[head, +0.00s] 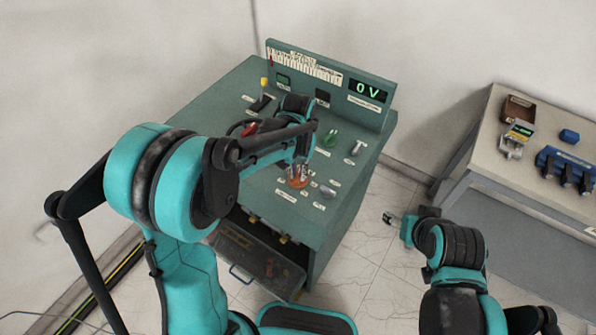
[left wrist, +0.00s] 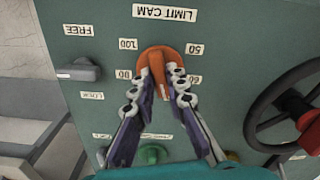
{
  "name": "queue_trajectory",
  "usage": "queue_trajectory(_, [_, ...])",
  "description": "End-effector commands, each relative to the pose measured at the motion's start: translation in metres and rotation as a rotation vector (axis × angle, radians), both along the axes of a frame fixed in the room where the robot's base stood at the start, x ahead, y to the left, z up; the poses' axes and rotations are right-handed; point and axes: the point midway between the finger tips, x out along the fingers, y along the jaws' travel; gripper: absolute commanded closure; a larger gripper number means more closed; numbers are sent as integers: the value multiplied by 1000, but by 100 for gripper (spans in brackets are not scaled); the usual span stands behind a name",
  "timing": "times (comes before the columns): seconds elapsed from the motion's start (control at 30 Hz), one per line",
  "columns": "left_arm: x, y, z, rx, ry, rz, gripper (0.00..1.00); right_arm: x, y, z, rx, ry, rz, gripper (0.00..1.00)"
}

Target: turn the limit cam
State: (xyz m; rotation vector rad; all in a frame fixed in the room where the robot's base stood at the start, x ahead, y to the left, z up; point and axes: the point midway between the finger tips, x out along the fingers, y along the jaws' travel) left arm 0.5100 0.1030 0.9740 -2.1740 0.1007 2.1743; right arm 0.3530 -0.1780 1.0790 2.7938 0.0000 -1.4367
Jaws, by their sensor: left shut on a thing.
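The limit cam is an orange knob (head: 298,183) on the sloped top of the green console (head: 340,215). In the left wrist view the orange knob (left wrist: 155,60) sits below the "LIMIT CAM" label, with "100" and "50" at its upper sides and more numbers lower down. My left gripper (head: 300,172) is shut on the knob's grip. In the left wrist view its fingers (left wrist: 163,76) stand on either side of that grip and hide part of it. My right gripper (head: 392,218) is over the floor right of the console, too small to judge.
A green knob (head: 330,139) and a "0 V" display (head: 368,89) are farther back. An open drawer (head: 255,262) juts below. A side table (head: 480,145) stands right.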

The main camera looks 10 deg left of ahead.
Motion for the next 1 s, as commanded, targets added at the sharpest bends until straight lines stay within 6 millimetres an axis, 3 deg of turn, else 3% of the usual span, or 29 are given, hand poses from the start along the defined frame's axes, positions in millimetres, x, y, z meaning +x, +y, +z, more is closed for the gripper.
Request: queue_trajectory(1.0, [0, 1, 0, 0, -1, 883, 100, 0, 0, -1, 0, 0, 0, 36])
